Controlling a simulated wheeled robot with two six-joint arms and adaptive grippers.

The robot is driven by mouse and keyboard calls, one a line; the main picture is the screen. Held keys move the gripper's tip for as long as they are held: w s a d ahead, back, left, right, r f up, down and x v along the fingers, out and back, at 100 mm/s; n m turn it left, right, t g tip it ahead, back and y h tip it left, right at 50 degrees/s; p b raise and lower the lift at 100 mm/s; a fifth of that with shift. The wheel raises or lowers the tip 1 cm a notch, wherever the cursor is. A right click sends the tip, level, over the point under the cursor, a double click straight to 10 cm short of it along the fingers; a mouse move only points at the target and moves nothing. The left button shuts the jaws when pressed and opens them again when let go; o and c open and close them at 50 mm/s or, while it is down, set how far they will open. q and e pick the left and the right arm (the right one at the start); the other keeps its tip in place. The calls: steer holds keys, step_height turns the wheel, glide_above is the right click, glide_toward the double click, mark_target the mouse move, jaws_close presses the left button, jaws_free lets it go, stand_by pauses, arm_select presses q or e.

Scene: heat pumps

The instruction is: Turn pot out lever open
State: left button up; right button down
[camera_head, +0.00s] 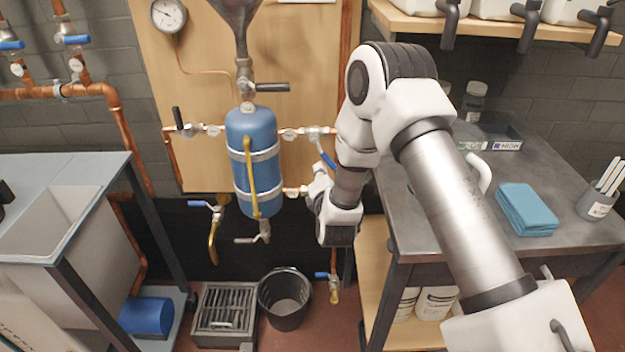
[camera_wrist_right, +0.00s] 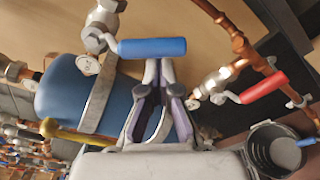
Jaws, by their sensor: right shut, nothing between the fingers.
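The blue pot (camera_head: 253,160) is mounted upright on the wooden board, with copper pipes on both sides. It also shows in the right wrist view (camera_wrist_right: 75,95). A valve at its upper right has a blue lever (camera_head: 327,154), slanting down to the right. In the right wrist view this blue lever (camera_wrist_right: 150,47) lies across the fingertips. My right gripper (camera_head: 317,188) is shut and empty, just below the lever. Its tips (camera_wrist_right: 161,68) are at the lever's edge; I cannot tell whether they touch. Tag lettering is unreadable, so I cannot tell which lever is the pot out one.
A red lever (camera_wrist_right: 264,87) sits on a lower valve close to my right fingers. A black bucket (camera_head: 285,299) and a floor grate (camera_head: 225,312) are below. The workbench (camera_head: 455,215) is right of the board; the sink (camera_head: 55,222) is at left.

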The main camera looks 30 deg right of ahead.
steer(key=shift+s+d+r, duration=0.2)
stand_by(0.3)
steer(key=shift+s+d+r+n+p, duration=0.15)
steer(key=shift+n+p, duration=0.15)
steer(key=shift+p, duration=0.4)
steer(key=shift+n, duration=0.9)
steer(key=d+r+p, duration=0.1)
steer(key=p, duration=0.4)
steer(key=s+d+r+p, duration=0.1)
steer(key=r+p, duration=0.1)
steer(key=p, duration=0.3)
steer(key=s+d+r+p, duration=0.1)
steer(key=p, duration=0.4)
steer(key=shift+d+r, duration=0.2)
steer(key=shift+d, duration=0.1)
